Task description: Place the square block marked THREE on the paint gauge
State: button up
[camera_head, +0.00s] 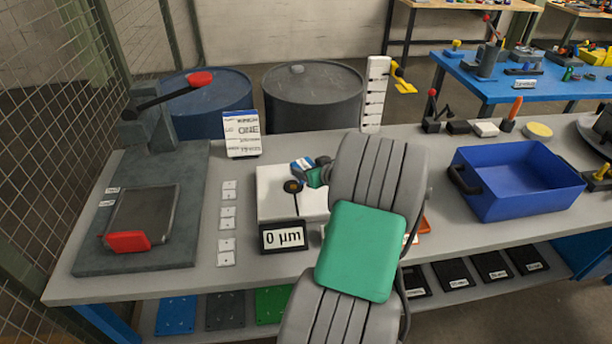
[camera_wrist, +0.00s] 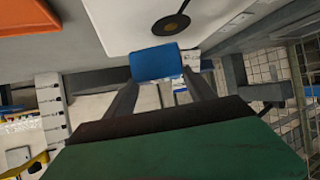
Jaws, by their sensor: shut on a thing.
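The paint gauge (camera_head: 270,208) is a white slab with a round black sensor disc and a front display reading "0 µm". My gripper (camera_head: 304,169) is over the back right part of the gauge. It is shut on a small blue block (camera_head: 300,164). In the wrist view, the blue block (camera_wrist: 154,62) sits between my two fingers (camera_wrist: 157,76), and the gauge's white top (camera_wrist: 125,18) with its dark disc lies beyond it. No marking is readable on the block. I cannot tell whether the block touches the gauge. My arm hides the gauge's right side.
A lever press (camera_head: 150,190) stands left, with small white labelled squares (camera_head: 227,218) beside it. A sign card (camera_head: 242,134) stands behind the gauge. A blue bin (camera_head: 515,185) is right. An orange item (camera_head: 425,229) is partly hidden by my arm.

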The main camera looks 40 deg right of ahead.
jog(key=f, duration=0.2)
jog(key=f+p, duration=0.1)
jog(key=shift+w+a+f, duration=0.25)
jog(key=shift+w+f, duration=0.1)
jog(key=shift+f, duration=0.05)
jog(key=shift+f, duration=0.2)
jog(key=o, duration=1.9)
jog(key=shift+c, duration=0.2)
